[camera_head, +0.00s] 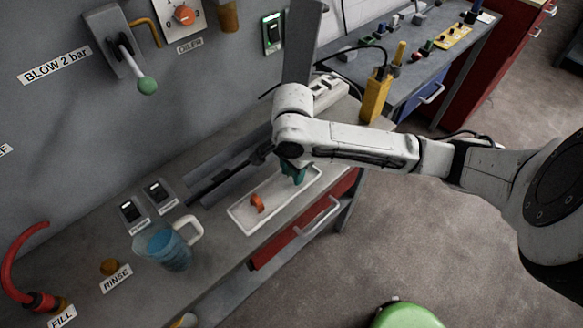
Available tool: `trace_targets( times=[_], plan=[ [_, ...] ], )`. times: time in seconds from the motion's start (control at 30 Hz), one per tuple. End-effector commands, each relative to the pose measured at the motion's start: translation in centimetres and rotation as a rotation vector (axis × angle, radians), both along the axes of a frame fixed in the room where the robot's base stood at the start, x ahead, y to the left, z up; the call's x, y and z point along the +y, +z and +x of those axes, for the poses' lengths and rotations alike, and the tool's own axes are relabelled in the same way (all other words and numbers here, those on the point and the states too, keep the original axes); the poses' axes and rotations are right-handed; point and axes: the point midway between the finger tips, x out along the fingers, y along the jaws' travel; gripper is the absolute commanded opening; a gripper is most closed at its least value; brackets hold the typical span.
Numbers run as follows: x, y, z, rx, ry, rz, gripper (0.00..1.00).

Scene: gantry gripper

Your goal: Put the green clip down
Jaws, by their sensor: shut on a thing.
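The green clip (292,173) is a small teal-green piece at the end of my arm, over the far right part of a shallow white tray (240,219). My gripper (291,163) points down and is shut on the clip. The arm's wrist hides most of the fingers. I cannot tell whether the clip touches the tray floor or hangs just above it. An orange clip (257,203) lies in the tray, to the left of the green one and apart from it.
A blue-filled jug (167,249) with a pale handle stands left of the tray. Two dark switch boxes (145,201) lie behind it. A yellow holder (375,97) stands at the bench's far right end. A grey upright post (300,45) rises behind my wrist. The middle of the tray is clear.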

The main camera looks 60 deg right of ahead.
Motion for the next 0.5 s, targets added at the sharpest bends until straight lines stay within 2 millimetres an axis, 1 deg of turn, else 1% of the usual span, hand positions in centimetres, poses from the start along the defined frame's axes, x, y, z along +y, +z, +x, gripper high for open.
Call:
trace_targets(
  times=[0.2, 0.23, 0.5],
  plan=[
    [0.02, -0.32, 0.02, 0.001, -0.001, 0.001, 0.08],
    [-0.01, -0.33, 0.02, 0.001, -0.001, 0.001, 0.36],
    [-0.03, -0.27, 0.02, 0.0, -0.001, 0.0, 0.61]
  ],
)
